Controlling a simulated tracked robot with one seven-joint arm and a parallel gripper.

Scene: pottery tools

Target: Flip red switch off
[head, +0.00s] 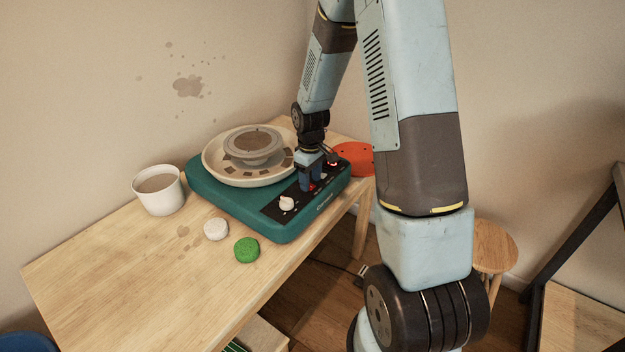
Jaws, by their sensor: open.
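A teal pottery wheel (245,220) stands on the wooden table, with a black control panel (273,210) along its front right side. The panel carries a white knob (287,203) and small red lit parts. One red lit spot, probably the red switch (332,164), shows at the panel's far end, just right of my gripper. Another red glow shows at the fingertips. My gripper (312,186) points down over the middle of the panel, open, with its tips close to the surface. Whether they touch it cannot be told. The fingers hide part of the panel.
On the wheel sits a pale splash pan (222,172) around a wheel head. A white cup (158,190), a white sponge (216,229) and a green sponge (247,250) are on the table (120,270). An orange-red round object (355,158) lies behind. A wooden stool (490,246) stands right.

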